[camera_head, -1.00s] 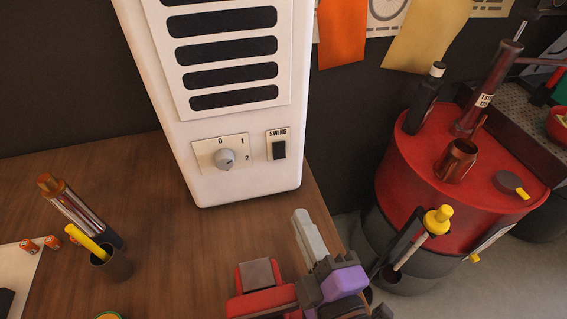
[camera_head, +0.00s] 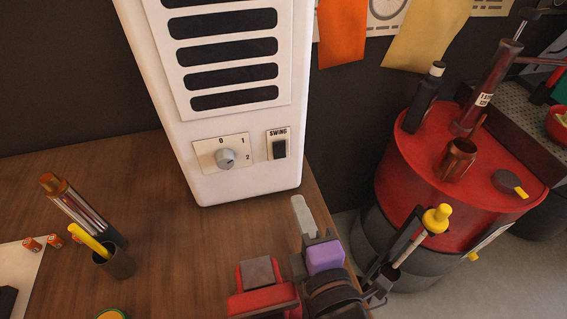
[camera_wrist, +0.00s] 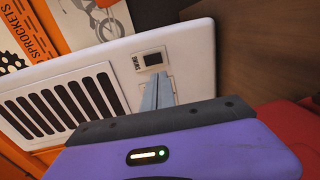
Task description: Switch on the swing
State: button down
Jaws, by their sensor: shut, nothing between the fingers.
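The swing switch (camera_head: 279,149) is a black rocker on a light plate labelled SWING, low on the front of the white heater or fan unit (camera_head: 240,185). It also shows in the wrist view (camera_wrist: 152,59), just beyond the fingertips. A round knob (camera_head: 226,159) marked 0, 1, 2 sits left of it. My gripper (camera_head: 299,203) is shut and empty, with its grey fingers pointing up toward the unit. In the head view it is below and slightly right of the switch, apart from it. In the wrist view the fingers (camera_wrist: 158,82) partly cover the knob's plate.
The unit stands on a wooden table (camera_head: 170,240). A red object (camera_head: 258,285) is beside my gripper on the left. A dark cup (camera_head: 115,262) and a metal cylinder (camera_head: 80,210) stand at left. A red drum (camera_head: 440,190) with tools is at right.

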aim_at(280, 157)
jog(key=p+x, duration=0.3)
jog(key=x, duration=0.8)
jog(key=shift+w+r, duration=0.15)
jog(key=shift+w, duration=0.05)
jog(key=shift+w+a, duration=0.1)
jog(key=shift+w, duration=0.25)
